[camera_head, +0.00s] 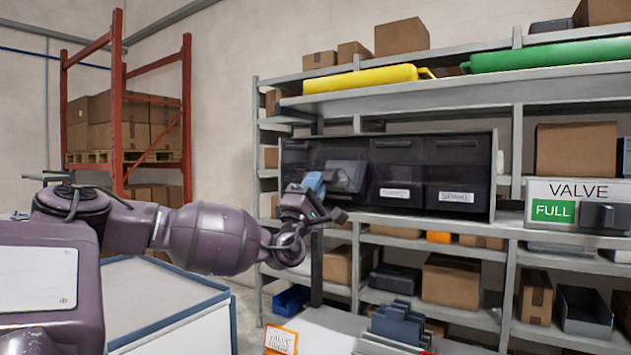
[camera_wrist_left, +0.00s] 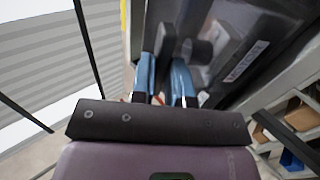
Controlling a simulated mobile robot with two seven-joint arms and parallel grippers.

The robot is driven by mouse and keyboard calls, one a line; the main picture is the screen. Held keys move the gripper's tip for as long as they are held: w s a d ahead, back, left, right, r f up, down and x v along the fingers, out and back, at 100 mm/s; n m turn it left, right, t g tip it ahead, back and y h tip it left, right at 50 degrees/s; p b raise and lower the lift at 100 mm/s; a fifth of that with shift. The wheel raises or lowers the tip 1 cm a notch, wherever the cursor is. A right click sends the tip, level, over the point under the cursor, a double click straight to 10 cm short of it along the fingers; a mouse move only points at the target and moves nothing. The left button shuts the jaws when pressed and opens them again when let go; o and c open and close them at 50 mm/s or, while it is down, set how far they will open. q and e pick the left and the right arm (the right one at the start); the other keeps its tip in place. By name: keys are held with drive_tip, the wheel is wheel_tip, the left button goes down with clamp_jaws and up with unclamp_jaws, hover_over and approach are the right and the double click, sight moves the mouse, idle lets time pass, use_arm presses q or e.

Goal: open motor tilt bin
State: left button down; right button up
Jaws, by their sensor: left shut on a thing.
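A row of dark tilt bins (camera_head: 458,158) sits in a black housing on the grey shelf. The middle bin has a white label that I cannot read, and the right bin's label looks like SPARE. In the left wrist view the gripper's fingers (camera_wrist_left: 165,82) stand on either side of this grey piece (camera_wrist_left: 166,48). My right gripper is not in view.
A VALVE sign with a green FULL panel (camera_head: 553,211) stands right of the bins. Cardboard boxes (camera_head: 451,281) fill the shelves below. A white-topped table (camera_head: 160,300) is at lower left, and an orange-edged card (camera_head: 281,340) is at the bottom.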

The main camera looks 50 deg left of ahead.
use_arm(q)
drive_tip(key=shift+f, duration=0.25)
drive_tip(key=c, duration=1.1)
unclamp_jaws()
drive_tip(key=shift+w, duration=0.15)
drive_tip(key=shift+c, duration=0.2)
drive_tip(key=shift+r, duration=0.1)
drive_tip(key=p+v, duration=0.1)
drive_tip(key=v, duration=1)
drive_tip(key=shift+p, duration=0.4)
